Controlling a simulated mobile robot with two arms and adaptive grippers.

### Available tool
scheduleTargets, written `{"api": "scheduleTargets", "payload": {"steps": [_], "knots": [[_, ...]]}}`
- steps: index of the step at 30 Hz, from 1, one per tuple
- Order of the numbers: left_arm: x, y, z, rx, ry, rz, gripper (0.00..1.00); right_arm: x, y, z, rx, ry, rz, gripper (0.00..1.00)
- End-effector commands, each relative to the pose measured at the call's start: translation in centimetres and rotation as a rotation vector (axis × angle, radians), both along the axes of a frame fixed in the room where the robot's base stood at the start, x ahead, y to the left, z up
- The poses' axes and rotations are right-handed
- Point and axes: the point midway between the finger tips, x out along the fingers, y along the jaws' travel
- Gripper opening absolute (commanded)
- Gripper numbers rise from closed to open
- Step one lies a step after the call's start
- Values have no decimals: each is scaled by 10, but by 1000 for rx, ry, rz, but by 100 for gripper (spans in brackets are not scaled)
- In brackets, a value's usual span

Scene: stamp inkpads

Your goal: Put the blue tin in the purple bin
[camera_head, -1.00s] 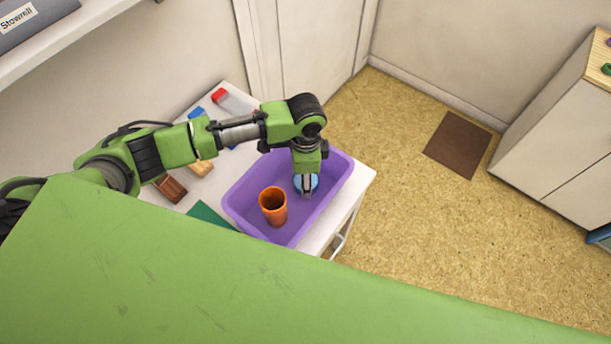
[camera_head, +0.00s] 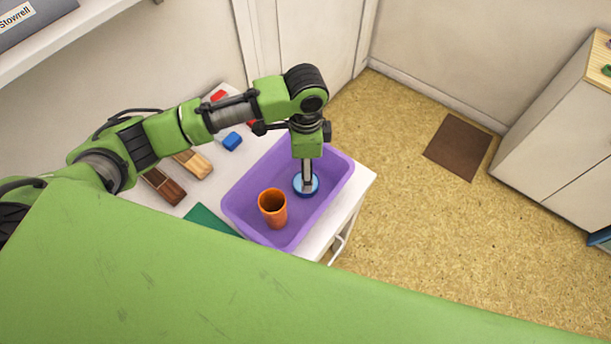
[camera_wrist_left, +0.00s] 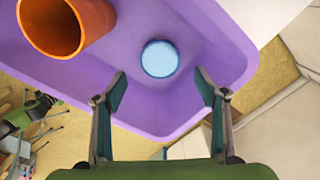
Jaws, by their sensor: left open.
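The blue tin (camera_head: 313,186) rests on the floor of the purple bin (camera_head: 336,204), right of an orange cup. In the left wrist view the round blue tin (camera_wrist_left: 160,59) lies flat in the purple bin (camera_wrist_left: 205,50), apart from the fingers. My left gripper (camera_head: 306,184) points down over the bin, above the tin. In the left wrist view my left gripper (camera_wrist_left: 160,90) is open and empty, its two fingers spread wide.
The orange cup (camera_head: 272,208) stands in the bin. A cabinet (camera_head: 560,140) stands at right beyond open floor.

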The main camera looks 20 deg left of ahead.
Motion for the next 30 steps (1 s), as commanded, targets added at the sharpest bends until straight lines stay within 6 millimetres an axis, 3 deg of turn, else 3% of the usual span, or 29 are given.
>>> {"api": "scheduleTargets", "payload": {"steps": [3,9,30], "knots": [[1,0,23,-1,-4,0,66,0,0,-4,-1,0,0,40],[0,0,47,-1,-1,1,66,0,-1,-6,-1,0,0,40],[-1,0,52,0,2,0,66,1,-1,-6,-2,-1,0,40]]}}
